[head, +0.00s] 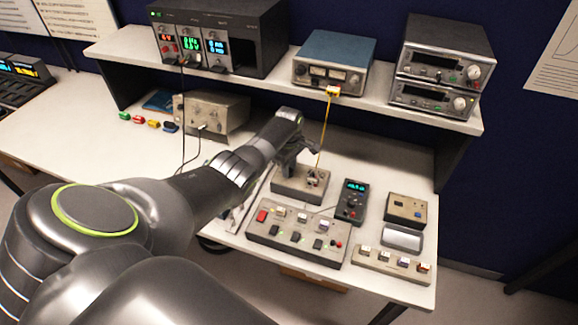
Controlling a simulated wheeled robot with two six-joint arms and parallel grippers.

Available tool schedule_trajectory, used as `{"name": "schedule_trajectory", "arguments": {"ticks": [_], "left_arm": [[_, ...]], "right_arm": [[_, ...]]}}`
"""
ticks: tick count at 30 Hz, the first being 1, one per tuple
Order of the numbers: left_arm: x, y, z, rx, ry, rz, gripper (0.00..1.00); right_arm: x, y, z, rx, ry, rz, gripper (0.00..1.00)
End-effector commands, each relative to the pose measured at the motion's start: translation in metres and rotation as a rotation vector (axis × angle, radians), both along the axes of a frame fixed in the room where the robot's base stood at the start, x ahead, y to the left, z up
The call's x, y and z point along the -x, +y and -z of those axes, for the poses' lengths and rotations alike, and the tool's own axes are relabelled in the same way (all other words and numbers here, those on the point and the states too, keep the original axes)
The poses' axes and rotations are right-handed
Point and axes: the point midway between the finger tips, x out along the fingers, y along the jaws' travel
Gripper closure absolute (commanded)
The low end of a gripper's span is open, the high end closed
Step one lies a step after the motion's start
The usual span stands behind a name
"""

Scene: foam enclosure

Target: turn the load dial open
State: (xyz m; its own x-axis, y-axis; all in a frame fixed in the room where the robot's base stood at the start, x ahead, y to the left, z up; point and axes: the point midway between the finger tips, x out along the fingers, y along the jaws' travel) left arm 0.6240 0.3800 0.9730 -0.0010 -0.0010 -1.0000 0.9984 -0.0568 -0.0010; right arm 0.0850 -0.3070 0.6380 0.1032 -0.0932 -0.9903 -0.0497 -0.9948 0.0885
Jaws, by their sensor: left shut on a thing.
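A small grey box (285,187) stands on the bench below the shelf. My left gripper (311,174) reaches over this box from the left, its fingers pointing down at the top. It is shut on a small part on the box's top, which looks like the load dial. The fingers and wrist hide most of that part, so its angle cannot be read. A yellow cable (325,125) runs from a yellow plug (333,91) on the blue-topped meter (332,60) down to the box beside my fingers. My right gripper is not in view.
A switch panel (290,250) lies in front of the box. A handheld meter (352,201) with a lit display, a small beige unit (406,208) and a connector strip (392,264) are at right. The shelf (390,100) overhangs behind. The bench's left part is mostly clear.

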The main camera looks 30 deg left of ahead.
Motion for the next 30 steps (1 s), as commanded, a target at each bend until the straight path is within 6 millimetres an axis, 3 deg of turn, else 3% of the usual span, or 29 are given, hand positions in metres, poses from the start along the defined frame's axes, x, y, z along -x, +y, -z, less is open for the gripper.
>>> {"name": "schedule_trajectory", "arguments": {"ticks": [12,30], "left_arm": [[-0.0015,0.0015,-0.0017,-0.004,-0.005,-0.248,0.97],[-0.0015,0.0018,-0.002,-0.004,-0.005,-0.31,0.97]], "right_arm": [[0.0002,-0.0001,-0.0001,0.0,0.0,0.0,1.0],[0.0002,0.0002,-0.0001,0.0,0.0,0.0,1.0]]}}
